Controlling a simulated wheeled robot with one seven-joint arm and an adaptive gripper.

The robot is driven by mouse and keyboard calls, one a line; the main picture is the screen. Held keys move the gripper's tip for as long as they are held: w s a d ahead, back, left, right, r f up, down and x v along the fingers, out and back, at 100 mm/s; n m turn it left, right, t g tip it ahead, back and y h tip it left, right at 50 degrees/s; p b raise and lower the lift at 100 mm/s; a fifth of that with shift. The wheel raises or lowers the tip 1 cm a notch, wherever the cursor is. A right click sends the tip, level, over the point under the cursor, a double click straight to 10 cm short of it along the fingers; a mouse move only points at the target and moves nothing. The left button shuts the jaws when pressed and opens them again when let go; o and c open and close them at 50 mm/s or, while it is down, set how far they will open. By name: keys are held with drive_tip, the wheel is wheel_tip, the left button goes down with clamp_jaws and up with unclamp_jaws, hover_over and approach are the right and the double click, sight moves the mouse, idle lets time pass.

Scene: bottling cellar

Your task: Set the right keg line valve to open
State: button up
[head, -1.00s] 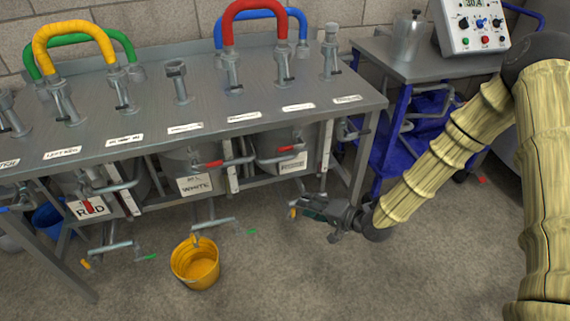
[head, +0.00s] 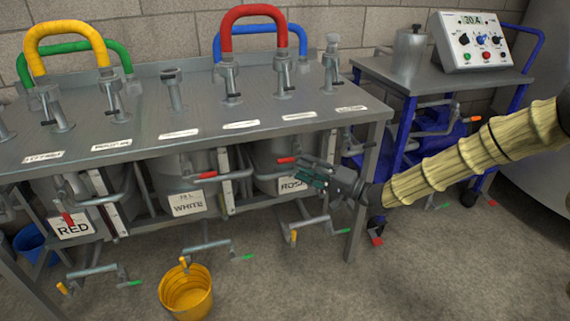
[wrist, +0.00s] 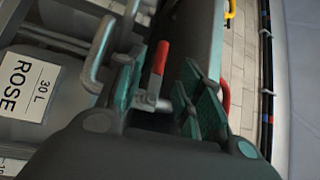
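The right keg line valve with its red lever (head: 287,160) sits on a grey pipe under the bench, in front of the keg labelled ROSE (head: 291,185). In the wrist view the red lever (wrist: 160,58) stands between my fingers, farther from the camera than the palm. My gripper (head: 312,176) is open, its teal pads (wrist: 160,88) apart on either side of the lever line. I cannot tell whether a pad touches the lever. In the head view my gripper hides part of the pipe and of the ROSE label.
The steel bench (head: 190,120) has a front leg (head: 362,195) close beside my gripper. The WHITE keg (head: 188,203) has another red lever (head: 204,175). Lower pipes (head: 300,225) and a yellow bucket (head: 187,291) are below. A blue cart (head: 425,135) stands right.

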sight(285, 160)
drive_tip(key=shift+b+x, duration=0.75)
drive_tip(key=shift+x, duration=2.75)
clamp_jaws()
